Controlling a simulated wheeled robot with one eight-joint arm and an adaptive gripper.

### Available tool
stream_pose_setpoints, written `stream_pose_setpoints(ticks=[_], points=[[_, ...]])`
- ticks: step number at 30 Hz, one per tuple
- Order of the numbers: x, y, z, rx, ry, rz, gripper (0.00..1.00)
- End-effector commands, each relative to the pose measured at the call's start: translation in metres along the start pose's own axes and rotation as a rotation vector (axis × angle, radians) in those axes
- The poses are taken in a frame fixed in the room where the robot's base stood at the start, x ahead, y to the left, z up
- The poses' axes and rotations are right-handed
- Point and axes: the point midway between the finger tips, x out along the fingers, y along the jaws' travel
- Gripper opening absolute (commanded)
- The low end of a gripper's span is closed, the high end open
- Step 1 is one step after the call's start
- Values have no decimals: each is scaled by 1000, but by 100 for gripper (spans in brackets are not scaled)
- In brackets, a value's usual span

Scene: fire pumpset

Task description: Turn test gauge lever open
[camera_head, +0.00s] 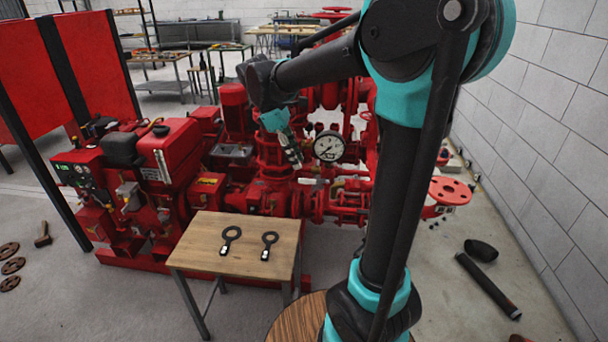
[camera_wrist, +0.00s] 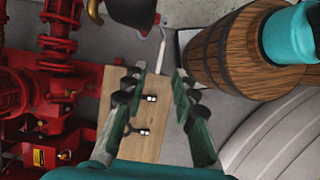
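The round test gauge (camera_head: 328,147) with a white dial stands in front of the red pump pipework in the head view. Its lever is too small to make out for sure there. In the wrist view a dark rounded body with a brass fitting (camera_wrist: 156,18), possibly the gauge, is at the top edge. A thin pale rod (camera_wrist: 161,45) lies below it; I cannot tell whether it is the lever. My gripper (camera_head: 290,150) points down just left of the gauge in the head view. In the wrist view its two fingers (camera_wrist: 162,90) are spread apart with nothing between them.
A small wooden table (camera_head: 200,243) carries two dark ring-ended tools (camera_head: 230,238). The red engine (camera_head: 165,150) stands left of the pump. A wooden barrel (camera_wrist: 225,55) is beside my arm. A dark cylinder (camera_head: 487,286) lies on the floor at right, near the white wall.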

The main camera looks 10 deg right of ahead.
Motion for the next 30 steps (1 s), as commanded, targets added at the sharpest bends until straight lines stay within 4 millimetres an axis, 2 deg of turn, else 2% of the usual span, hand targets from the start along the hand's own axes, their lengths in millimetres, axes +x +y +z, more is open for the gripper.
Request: stream_pose_setpoints(ticks=[3,10,15,23,30], points=[[23,0,0,2,0,0,28],[54,0,0,1,1,0,28],[62,0,0,1,1,1,28],[63,0,0,0,1,1,28],[63,0,0,0,1,1,0]])
